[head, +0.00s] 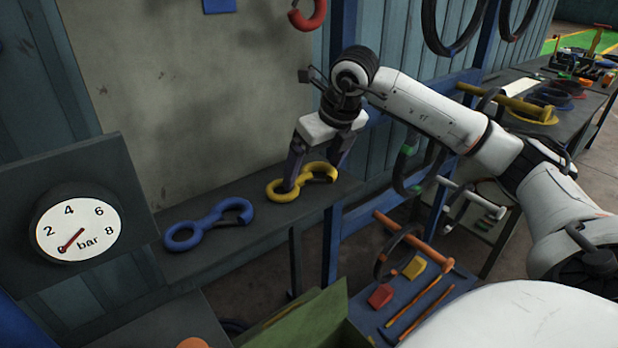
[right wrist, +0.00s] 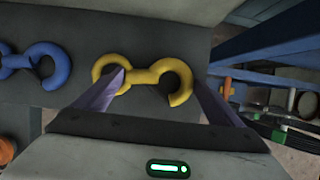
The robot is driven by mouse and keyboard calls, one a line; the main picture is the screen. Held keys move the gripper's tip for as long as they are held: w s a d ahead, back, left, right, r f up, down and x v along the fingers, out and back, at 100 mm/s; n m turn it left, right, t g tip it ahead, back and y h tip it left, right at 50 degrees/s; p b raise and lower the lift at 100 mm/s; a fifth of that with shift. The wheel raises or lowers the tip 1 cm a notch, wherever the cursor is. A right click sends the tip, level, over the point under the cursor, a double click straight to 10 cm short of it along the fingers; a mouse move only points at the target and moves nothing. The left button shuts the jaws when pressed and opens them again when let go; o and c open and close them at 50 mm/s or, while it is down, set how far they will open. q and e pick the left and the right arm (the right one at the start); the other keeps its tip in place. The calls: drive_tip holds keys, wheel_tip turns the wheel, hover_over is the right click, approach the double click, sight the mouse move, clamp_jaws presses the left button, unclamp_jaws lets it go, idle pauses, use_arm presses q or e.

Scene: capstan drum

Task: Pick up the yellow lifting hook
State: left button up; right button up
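The yellow lifting hook (head: 303,181) lies flat on the dark shelf (head: 270,228), with a round eye at its left end and a curved hook at its right end. My right gripper (head: 311,176) points down at it with its fingers apart. In the right wrist view, the yellow hook (right wrist: 148,76) lies between the fingers of my right gripper (right wrist: 159,79). The left finger overlaps the eye and the right finger is just beyond the curved end. I cannot tell whether either finger touches it. My left gripper is not in view.
A blue hook (head: 206,227) lies on the same shelf to the left. A pressure gauge (head: 78,225) stands further left. A red hook (head: 310,18) hangs above. A blue post (head: 331,240) stands at the shelf's right end. A low blue surface with tools is below right.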

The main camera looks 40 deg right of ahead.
sight(315, 174)
drive_tip(key=c, duration=0.3)
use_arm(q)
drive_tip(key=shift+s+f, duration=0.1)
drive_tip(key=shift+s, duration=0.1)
use_arm(e)
drive_tip(key=shift+r, duration=0.1)
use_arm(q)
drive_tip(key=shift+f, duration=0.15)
use_arm(e)
drive_tip(key=shift+r, duration=0.1)
drive_tip(key=shift+s+r, duration=0.1)
drive_tip(key=shift+r, duration=0.1)
wheel_tip(315, 174, up, 6)
drive_tip(key=shift+r, duration=0.1)
use_arm(q)
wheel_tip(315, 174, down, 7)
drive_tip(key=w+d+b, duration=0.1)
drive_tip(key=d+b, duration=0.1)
drive_tip(key=b, duration=0.8)
use_arm(e)
drive_tip(key=s, duration=0.6)
drive_tip(key=s+a, duration=0.1)
drive_tip(key=s, duration=0.6)
drive_tip(key=s+a, duration=0.1)
drive_tip(key=s, duration=0.5)
drive_tip(key=shift+s+a, duration=0.1)
drive_tip(key=shift+s, duration=0.25)
